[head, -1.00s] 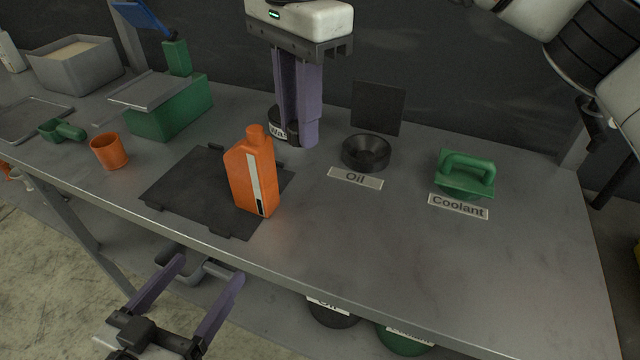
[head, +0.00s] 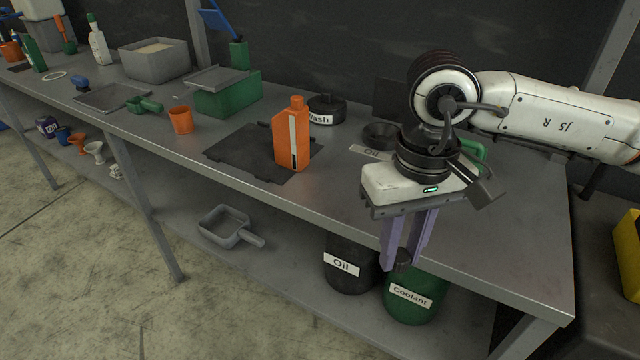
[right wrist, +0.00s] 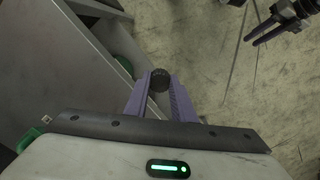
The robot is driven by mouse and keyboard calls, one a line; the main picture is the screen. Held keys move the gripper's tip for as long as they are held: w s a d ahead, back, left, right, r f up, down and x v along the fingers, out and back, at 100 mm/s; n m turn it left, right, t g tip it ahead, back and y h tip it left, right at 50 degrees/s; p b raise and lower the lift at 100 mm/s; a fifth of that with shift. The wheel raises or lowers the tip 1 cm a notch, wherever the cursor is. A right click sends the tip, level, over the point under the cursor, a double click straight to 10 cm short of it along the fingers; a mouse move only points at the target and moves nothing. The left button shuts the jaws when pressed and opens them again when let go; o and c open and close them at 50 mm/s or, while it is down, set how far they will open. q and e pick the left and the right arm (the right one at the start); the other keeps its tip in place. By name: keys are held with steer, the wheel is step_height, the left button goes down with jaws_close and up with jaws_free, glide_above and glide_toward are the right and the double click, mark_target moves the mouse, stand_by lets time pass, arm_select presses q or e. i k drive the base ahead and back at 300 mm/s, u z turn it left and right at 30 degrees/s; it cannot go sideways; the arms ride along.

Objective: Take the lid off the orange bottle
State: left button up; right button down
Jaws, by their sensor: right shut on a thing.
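The orange bottle (head: 291,140) stands upright on a dark mat (head: 240,153) near the table's front edge. Its narrow top (head: 297,102) is orange; I cannot tell whether a lid sits on it. My right gripper (head: 396,262) points down beyond the table's front edge, to the right of the bottle and well apart from it. It is shut on a small black round piece (head: 403,259), which also shows between the purple fingers in the right wrist view (right wrist: 159,79). My left gripper (right wrist: 251,40) shows only at the top right of the right wrist view, its fingers apart and empty.
An orange cup (head: 181,120) and green box (head: 228,95) stand left of the mat. The Wash container (head: 326,108) is behind the bottle. Oil (head: 345,262) and Coolant (head: 412,300) bins stand below my right gripper. A grey pan (head: 225,228) lies on the lower shelf.

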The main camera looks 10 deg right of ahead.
mark_target(291, 132)
steer(key=u, duration=0.25)
steer(key=k, duration=0.75)
steer(key=u, duration=0.55)
steer(key=i, duration=1.6)
steer(key=z, duration=1.6)
steer(key=i, duration=0.75)
steer(key=z, duration=0.7)
